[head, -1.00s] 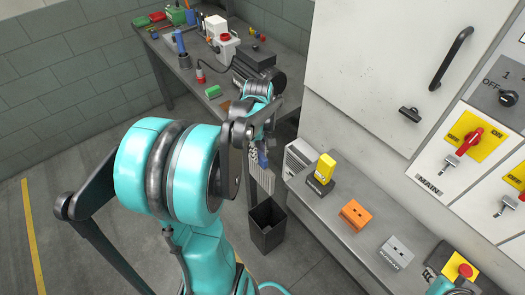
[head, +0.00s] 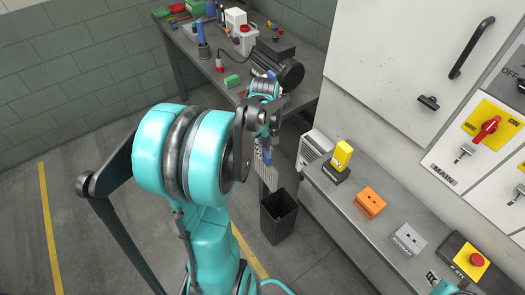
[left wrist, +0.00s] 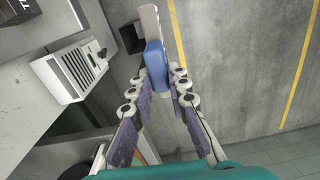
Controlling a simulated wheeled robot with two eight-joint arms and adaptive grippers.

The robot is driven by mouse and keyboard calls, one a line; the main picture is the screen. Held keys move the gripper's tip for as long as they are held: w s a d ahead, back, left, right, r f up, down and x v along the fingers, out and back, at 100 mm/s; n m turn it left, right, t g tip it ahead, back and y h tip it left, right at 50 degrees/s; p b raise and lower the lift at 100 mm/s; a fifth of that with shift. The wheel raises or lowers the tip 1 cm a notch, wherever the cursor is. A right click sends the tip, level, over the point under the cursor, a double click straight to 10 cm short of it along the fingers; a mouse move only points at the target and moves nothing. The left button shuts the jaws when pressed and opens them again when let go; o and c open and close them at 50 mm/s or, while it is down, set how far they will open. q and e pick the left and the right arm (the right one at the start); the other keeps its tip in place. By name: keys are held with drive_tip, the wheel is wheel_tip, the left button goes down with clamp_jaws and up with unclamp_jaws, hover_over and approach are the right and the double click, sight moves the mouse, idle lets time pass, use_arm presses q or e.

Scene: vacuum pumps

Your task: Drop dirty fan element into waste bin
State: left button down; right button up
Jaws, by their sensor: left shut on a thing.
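My left gripper (head: 264,143) is shut on the dirty fan element, a thin grey panel (head: 266,177) with a blue grip. In the left wrist view, the blue grip (left wrist: 154,62) sits between the fingertips (left wrist: 157,85), with the pale panel (left wrist: 149,20) beyond it. The waste bin (head: 278,222) is a black, open-topped box on the floor. In the head view, the panel hangs just above and left of its rim; the height gap is unclear. The bin shows dark (left wrist: 131,38) behind the panel. My right gripper (head: 440,280) shows only partly at the bottom right; its fingers are unclear.
A grey bench (head: 360,240) right of the bin carries a yellow block (head: 342,155), an orange block (head: 370,202) and a grey block (head: 408,239). A workbench (head: 215,75) with a pump is at the back. Floor left of the bin is clear.

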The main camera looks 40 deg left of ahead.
use_arm(q)
drive_tip(key=w+a+f+m+b, duration=0.1)
drive_tip(key=w+f+b, duration=0.4)
drive_tip(key=f, duration=1)
drive_tip(key=w+a+f+m+b, duration=0.1)
drive_tip(key=w+f+m+b, duration=0.3)
drive_tip(key=f, duration=1.2)
drive_tip(key=w+a+f+m+b, duration=0.1)
drive_tip(key=w+f+m+b, duration=0.2)
drive_tip(key=f, duration=1.2)
drive_tip(key=shift+w+a+f+b, duration=0.2)
drive_tip(key=shift+w+b, duration=1.35)
drive_tip(key=shift+b, duration=1.2)
drive_tip(key=c, duration=1.4)
unclamp_jaws()
drive_tip(key=shift+r, duration=0.2)
wheel_tip(320, 180, up, 12)
